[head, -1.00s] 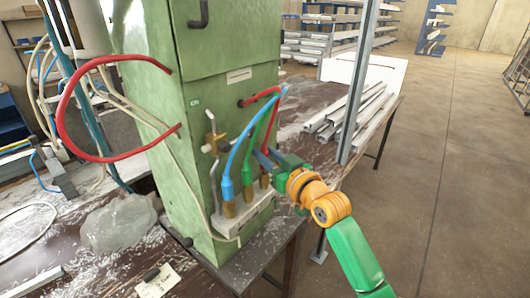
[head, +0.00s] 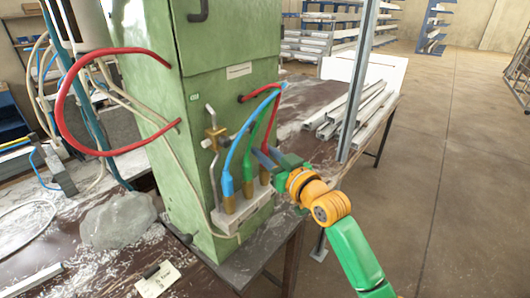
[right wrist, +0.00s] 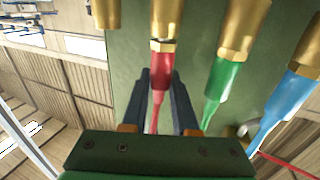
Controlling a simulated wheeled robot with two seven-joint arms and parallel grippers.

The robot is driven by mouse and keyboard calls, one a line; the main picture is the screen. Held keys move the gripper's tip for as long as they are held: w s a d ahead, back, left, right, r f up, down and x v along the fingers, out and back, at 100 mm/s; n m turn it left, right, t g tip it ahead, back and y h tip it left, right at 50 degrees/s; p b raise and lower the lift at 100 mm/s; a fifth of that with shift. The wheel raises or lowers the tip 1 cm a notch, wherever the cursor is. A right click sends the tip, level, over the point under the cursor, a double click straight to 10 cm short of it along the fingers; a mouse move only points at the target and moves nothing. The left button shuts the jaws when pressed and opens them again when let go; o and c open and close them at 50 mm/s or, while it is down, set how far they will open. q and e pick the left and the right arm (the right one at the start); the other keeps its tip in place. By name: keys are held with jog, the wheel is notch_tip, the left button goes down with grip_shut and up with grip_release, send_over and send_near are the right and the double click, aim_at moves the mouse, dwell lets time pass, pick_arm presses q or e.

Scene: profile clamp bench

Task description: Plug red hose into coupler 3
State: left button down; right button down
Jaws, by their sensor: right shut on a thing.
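The red hose (right wrist: 160,80) is between the two fingers of my right gripper (right wrist: 165,100), which is shut on it. In the right wrist view its red end meets a brass coupler (right wrist: 165,20), in line with it; a dark ring shows on the brass near the joint. I cannot tell how deep the end sits. In the head view my right gripper (head: 262,158) is at the row of couplers on the white block (head: 258,215). A brass coupler without a hose (right wrist: 105,14) shows beside the red one. My left gripper is not in view.
A green hose (right wrist: 222,80) and a blue hose (right wrist: 290,95) sit in neighbouring brass couplers, close beside my right gripper. The green cabinet (head: 225,95) stands behind them. A large red loop (head: 62,100) hangs at its left. Metal profiles (head: 350,110) lie on the table at right.

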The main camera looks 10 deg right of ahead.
jog(key=shift+f, duration=0.3)
jog(key=c, duration=0.6)
grip_release()
jog(key=shift+w, duration=0.1)
jog(key=shift+p+v, duration=0.7)
jog(key=shift+v, duration=0.7)
jog(key=p+v, duration=0.1)
jog(key=v, duration=0.5)
jog(key=shift+p, duration=0.35)
